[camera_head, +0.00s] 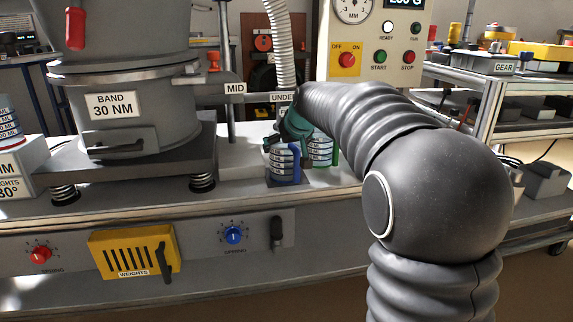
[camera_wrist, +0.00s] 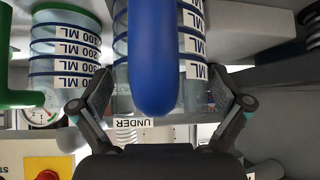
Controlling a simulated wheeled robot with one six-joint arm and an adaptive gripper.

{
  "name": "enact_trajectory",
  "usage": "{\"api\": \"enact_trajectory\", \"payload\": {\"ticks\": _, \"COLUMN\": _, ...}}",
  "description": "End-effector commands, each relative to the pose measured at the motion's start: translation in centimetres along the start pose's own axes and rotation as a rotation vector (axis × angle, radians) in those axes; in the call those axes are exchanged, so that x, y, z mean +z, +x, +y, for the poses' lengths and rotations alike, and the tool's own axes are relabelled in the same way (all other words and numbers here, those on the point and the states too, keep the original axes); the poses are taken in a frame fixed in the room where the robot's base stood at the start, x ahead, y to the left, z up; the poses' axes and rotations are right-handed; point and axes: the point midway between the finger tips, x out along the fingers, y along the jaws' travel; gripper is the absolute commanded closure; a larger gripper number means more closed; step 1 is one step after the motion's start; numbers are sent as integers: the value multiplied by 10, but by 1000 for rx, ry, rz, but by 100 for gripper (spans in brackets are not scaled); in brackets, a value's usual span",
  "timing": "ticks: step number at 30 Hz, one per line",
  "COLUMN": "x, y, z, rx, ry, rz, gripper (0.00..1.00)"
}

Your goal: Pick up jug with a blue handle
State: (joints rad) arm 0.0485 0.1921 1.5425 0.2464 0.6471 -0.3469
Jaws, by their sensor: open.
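In the head view my gripper (camera_head: 292,130) is just above the jug and partly hidden by my arm.
A second jug with a green handle (camera_head: 322,150) stands close at the right of the blue one, and also shows at the left in the wrist view (camera_wrist: 66,50). The sieving machine (camera_head: 130,120) stands to the left. A control panel (camera_head: 375,55) rises behind.

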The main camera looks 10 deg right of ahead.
Motion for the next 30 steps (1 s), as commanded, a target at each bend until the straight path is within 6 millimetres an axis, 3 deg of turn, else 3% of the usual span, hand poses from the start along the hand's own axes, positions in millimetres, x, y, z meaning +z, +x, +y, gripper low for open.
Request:
{"api": "enact_trajectory", "payload": {"ticks": 8, "x": 0, "y": 8, "z": 0, "rx": 0, "ry": 0, "rz": 0, "gripper": 0}}
{"api": "enact_trajectory", "payload": {"ticks": 11, "x": 0, "y": 8, "z": 0, "rx": 0, "ry": 0, "rz": 0, "gripper": 20}}
{"api": "enact_trajectory", "payload": {"ticks": 15, "x": 0, "y": 8, "z": 0, "rx": 0, "ry": 0, "rz": 0, "gripper": 55}}
{"api": "enact_trajectory", "payload": {"ticks": 16, "x": 0, "y": 8, "z": 0, "rx": 0, "ry": 0, "rz": 0, "gripper": 58}}
{"api": "enact_trajectory", "payload": {"ticks": 25, "x": -2, "y": 6, "z": 0, "rx": 0, "ry": 0, "rz": 0, "gripper": 58}}
{"api": "enact_trajectory", "payload": {"ticks": 30, "x": -18, "y": -10, "z": 0, "rx": 0, "ry": 0, "rz": 3, "gripper": 58}}
